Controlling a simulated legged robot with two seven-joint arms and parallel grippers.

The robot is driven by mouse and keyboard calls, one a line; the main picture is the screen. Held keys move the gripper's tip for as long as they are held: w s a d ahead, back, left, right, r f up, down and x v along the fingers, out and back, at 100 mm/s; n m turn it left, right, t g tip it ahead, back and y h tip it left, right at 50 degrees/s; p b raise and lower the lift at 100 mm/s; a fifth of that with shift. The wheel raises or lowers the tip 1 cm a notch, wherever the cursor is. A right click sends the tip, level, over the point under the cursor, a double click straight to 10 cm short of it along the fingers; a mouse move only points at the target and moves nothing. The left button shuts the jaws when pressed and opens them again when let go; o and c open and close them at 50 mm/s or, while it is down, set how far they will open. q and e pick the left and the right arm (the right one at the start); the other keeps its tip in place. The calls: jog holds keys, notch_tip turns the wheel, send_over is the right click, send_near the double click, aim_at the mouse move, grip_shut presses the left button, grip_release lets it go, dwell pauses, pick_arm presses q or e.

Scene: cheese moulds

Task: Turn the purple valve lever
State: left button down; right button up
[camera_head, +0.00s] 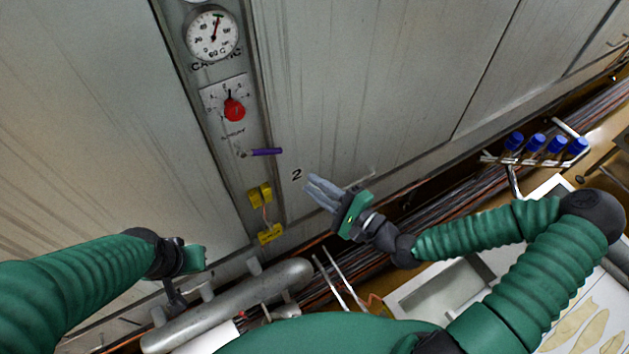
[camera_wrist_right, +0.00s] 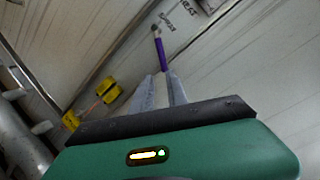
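The purple valve lever (camera_head: 266,151) sticks out to the right from its pivot on the grey panel, below the red knob. My right gripper (camera_head: 310,185) is to the right of and below the lever, apart from it, with its fingers pointing up and left toward the panel. In the right wrist view the lever (camera_wrist_right: 160,52) shows beyond the fingertips (camera_wrist_right: 162,77), lined up with the gap between them. The fingers stand a little apart with nothing between them. My left gripper (camera_head: 178,280) is at the lower left, far from the lever, and its fingers are hard to make out.
A red knob (camera_head: 234,110) and a round dial (camera_head: 212,34) are above the lever. Yellow tags (camera_head: 260,194) hang below it. A grey pipe (camera_head: 235,305) and cables run along the panel's foot. Blue-capped vials (camera_head: 536,143) stand in a rack at the right.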

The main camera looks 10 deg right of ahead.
jog(key=f+n+g, duration=0.1)
jog(key=s+a+f+n, duration=0.1)
jog(key=f, duration=0.1)
jog(key=f+n+g+b, duration=0.1)
jog(key=shift+s+a+f+n+g, duration=0.15)
jog(key=shift+f+n+g, duration=0.15)
jog(key=shift+f+n, duration=0.1)
grip_shut()
jog(key=n+h+b, duration=0.3)
jog(key=n+b, duration=0.1)
jog(key=n, duration=0.9)
send_near(278, 149)
notch_tip(278, 149, up, 3)
jog(key=s+a, duration=0.2)
jog(key=w+f, duration=0.1)
jog(key=w, duration=0.1)
jog(key=w+a+f+p, duration=0.1)
jog(key=w, duration=0.2)
jog(key=w+a+f+p, duration=0.1)
jog(key=w, duration=0.2)
jog(key=shift+a+f, duration=0.15)
jog(key=shift+f, duration=0.1)
jog(key=shift+w+a+f, duration=0.1)
jog(key=shift+a, duration=0.65)
jog(key=shift+d+f+b, duration=0.2)
jog(key=shift+f+b, duration=0.25)
jog(key=shift+f, duration=0.05)
jog(key=shift+d+f, duration=0.1)
jog(key=shift+d, duration=0.1)
